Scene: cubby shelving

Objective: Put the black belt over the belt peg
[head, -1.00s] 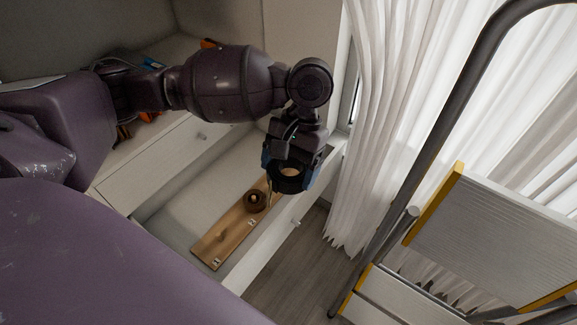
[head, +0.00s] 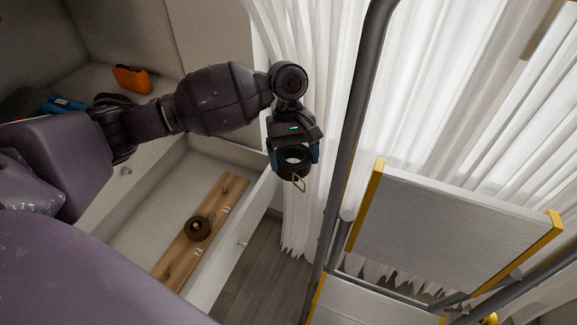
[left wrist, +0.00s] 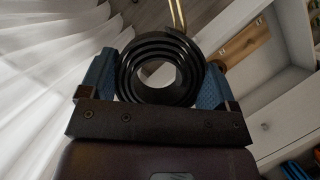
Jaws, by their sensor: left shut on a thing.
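My left gripper (head: 294,160) is shut on a rolled black belt (left wrist: 160,66) with a gold buckle (head: 299,183). In the left wrist view the coil sits between the blue fingers, its buckle beyond it. In the head view the gripper is right of the open drawer, in front of the curtain. A wooden board (head: 177,265) with pegs lies in the drawer. A brown coiled belt (head: 190,232) is around one peg of it. A bare peg (head: 225,188) stands near the board's far end. Small labels mark the board, too small to read. My right gripper is not in view.
The open drawer's front panel (head: 232,255) stands between board and floor. A step ladder (head: 440,225) with yellow edges and a grey rail stands at the right. White curtains (head: 300,90) hang behind.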

